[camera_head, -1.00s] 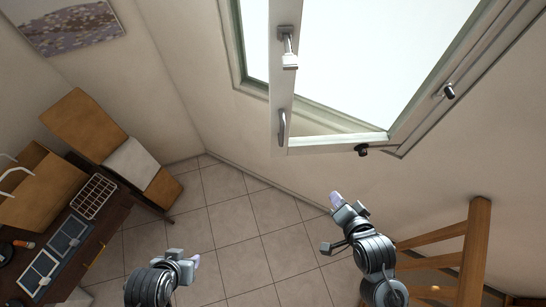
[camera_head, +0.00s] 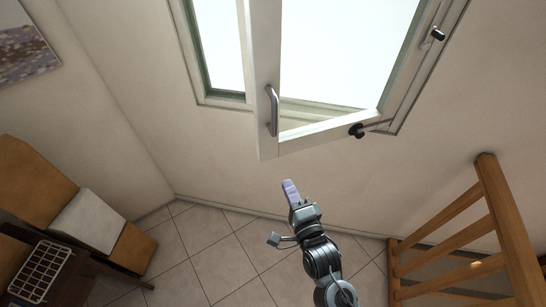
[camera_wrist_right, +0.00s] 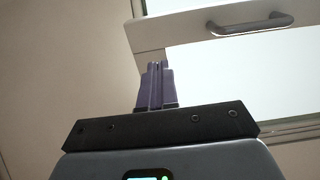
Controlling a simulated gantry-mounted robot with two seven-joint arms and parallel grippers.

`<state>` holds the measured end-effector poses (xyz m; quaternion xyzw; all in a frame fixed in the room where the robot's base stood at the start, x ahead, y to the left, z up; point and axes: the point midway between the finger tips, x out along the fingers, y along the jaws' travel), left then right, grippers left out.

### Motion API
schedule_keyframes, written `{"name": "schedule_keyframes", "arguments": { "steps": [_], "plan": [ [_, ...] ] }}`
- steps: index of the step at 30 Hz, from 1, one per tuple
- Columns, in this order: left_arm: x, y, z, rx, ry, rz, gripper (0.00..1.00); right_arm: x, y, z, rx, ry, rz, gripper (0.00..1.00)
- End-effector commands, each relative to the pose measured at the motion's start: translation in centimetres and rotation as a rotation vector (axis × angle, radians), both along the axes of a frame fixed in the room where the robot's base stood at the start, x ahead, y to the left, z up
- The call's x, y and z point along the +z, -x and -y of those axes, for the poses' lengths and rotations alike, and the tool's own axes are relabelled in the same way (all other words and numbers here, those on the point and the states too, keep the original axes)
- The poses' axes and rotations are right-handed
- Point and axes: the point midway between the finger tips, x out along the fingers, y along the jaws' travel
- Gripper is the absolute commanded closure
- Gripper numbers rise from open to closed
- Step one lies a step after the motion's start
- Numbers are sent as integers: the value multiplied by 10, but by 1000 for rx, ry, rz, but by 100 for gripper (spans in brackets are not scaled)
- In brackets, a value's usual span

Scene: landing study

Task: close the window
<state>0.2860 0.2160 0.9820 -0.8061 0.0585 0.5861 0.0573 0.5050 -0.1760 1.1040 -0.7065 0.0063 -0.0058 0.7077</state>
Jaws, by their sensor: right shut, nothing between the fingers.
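The window sash (camera_head: 268,140) stands swung open into the room, away from its frame (camera_head: 178,18), in the head view. A curved metal handle (camera_head: 272,110) sits on the sash's free side; it also shows in the right wrist view (camera_wrist_right: 250,24). A dark knob (camera_head: 356,131) is on the sash's lower edge, near the hinge side. My right gripper (camera_head: 290,188) is below the sash, apart from it, with its purple fingers shut and empty. In the right wrist view the fingers (camera_wrist_right: 154,85) point up toward the sash's lower corner. My left gripper is out of view.
A wooden railing (camera_head: 500,225) stands at the right. A dark table with a wire rack (camera_head: 42,272) and brown and white boxes (camera_head: 88,220) is at the lower left. The tiled floor (camera_head: 215,250) between them looks clear.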

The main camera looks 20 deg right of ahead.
Motion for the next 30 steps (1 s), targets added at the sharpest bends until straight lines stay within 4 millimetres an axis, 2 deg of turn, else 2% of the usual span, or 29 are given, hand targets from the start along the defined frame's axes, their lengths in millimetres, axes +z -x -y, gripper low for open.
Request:
{"name": "schedule_keyframes", "arguments": {
  "steps": [12, 18, 24, 30],
  "plan": [
    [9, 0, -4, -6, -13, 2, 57, 2, -75, 1, 0, 3, 2, 100],
    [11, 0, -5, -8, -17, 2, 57, 2, -104, 2, 0, 2, 1, 100],
    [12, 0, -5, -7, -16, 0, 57, 1, -120, 2, 0, 2, 0, 100],
    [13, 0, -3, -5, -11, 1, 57, 1, -124, 2, 0, 1, 0, 100]
  ]
}}
